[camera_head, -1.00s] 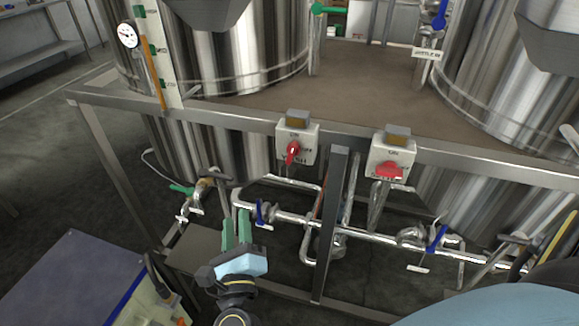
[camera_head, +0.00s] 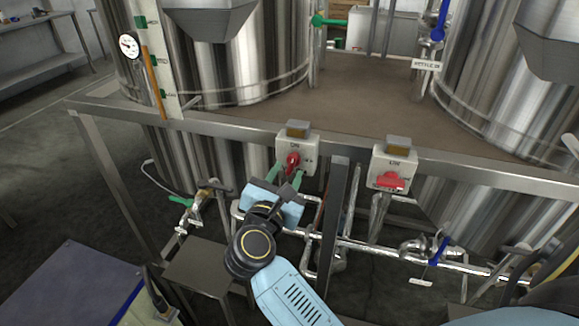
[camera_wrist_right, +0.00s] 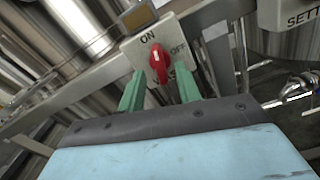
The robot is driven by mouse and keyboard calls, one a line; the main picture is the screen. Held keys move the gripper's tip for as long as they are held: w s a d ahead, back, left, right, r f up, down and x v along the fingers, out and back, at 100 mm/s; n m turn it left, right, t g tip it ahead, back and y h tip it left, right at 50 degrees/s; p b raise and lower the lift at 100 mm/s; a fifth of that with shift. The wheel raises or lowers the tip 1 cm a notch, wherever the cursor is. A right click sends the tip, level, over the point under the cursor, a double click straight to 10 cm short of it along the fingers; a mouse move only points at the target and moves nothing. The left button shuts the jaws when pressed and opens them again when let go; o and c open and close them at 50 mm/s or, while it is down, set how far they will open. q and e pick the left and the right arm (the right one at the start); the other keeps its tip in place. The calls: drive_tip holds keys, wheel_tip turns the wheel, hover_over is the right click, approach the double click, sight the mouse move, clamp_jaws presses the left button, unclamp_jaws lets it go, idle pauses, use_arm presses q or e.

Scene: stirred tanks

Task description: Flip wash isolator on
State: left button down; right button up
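The wash isolator is a grey box (camera_head: 309,150) on the frame rail, with a red knob (camera_head: 292,163). In the right wrist view its red knob (camera_wrist_right: 158,64) stands nearly upright, roughly in line with the ON mark above it; OFF is at the right. The label below the knob is partly hidden and seems to read WASH. My right gripper (camera_head: 289,176) is just in front of the box. Its green fingers (camera_wrist_right: 160,88) are open, one on each side of the knob's lower end, with gaps visible. I cannot tell their exact depth. My left gripper is not in view.
A second isolator (camera_head: 394,168) with a horizontal red knob (camera_head: 390,180) is to the right; its label partly reads SETT. A dark post (camera_head: 334,215) stands between them. Pipes with a blue-handled valve (camera_head: 438,250) run below. Steel tanks stand behind the rail (camera_head: 230,124).

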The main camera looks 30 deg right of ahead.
sight(292, 164)
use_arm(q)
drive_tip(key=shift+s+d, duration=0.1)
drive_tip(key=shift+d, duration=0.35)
use_arm(e)
drive_tip(key=shift+x, duration=1.4)
drive_tip(key=shift+c, duration=0.4)
clamp_jaws()
drive_tip(key=shift+r+n+p, duration=0.1)
drive_tip(key=shift+n+p, duration=0.6)
drive_tip(key=shift+n, duration=0.2)
drive_tip(key=shift+n+p, duration=0.3)
drive_tip(key=shift+n, duration=0.4)
unclamp_jaws()
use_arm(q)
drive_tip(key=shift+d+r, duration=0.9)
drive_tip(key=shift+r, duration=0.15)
use_arm(e)
drive_tip(key=shift+o, duration=0.4)
